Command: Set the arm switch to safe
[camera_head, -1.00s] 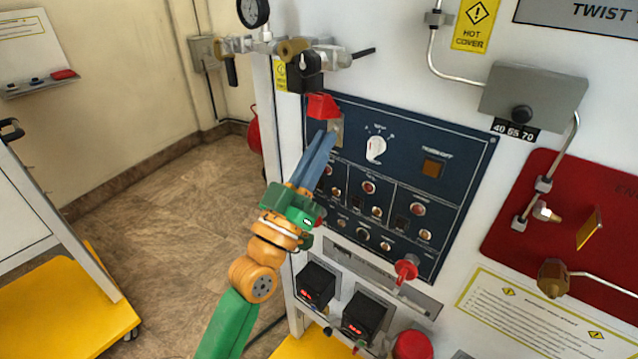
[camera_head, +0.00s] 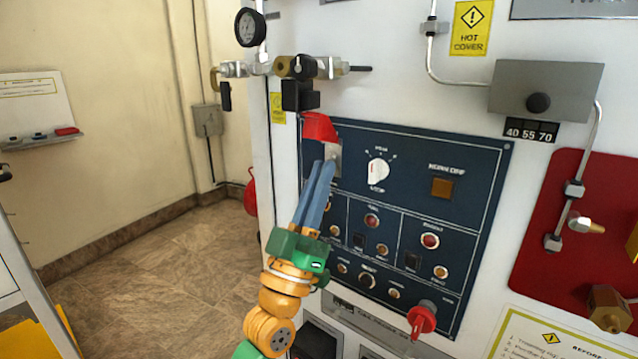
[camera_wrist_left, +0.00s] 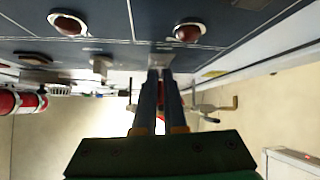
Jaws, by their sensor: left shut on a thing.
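The arm switch sits on a pale plate (camera_head: 333,155) at the upper left of the dark blue control panel (camera_head: 410,145). A red guard cover (camera_head: 319,127) stands raised above the plate. My left gripper (camera_head: 328,166) reaches up to the plate with its blue-grey fingers close together just under the red cover. The fingers are shut on the switch lever, which they hide. In the left wrist view the fingertips (camera_wrist_left: 160,73) meet at the panel's face, and the lever cannot be made out there. My right gripper is not in view.
A white rotary knob (camera_head: 378,171) and an amber button (camera_head: 443,187) lie right of the switch. A red knob (camera_head: 422,318) sticks out below. A valve assembly (camera_head: 297,68) with a gauge (camera_head: 250,27) juts out above. Open floor lies to the left.

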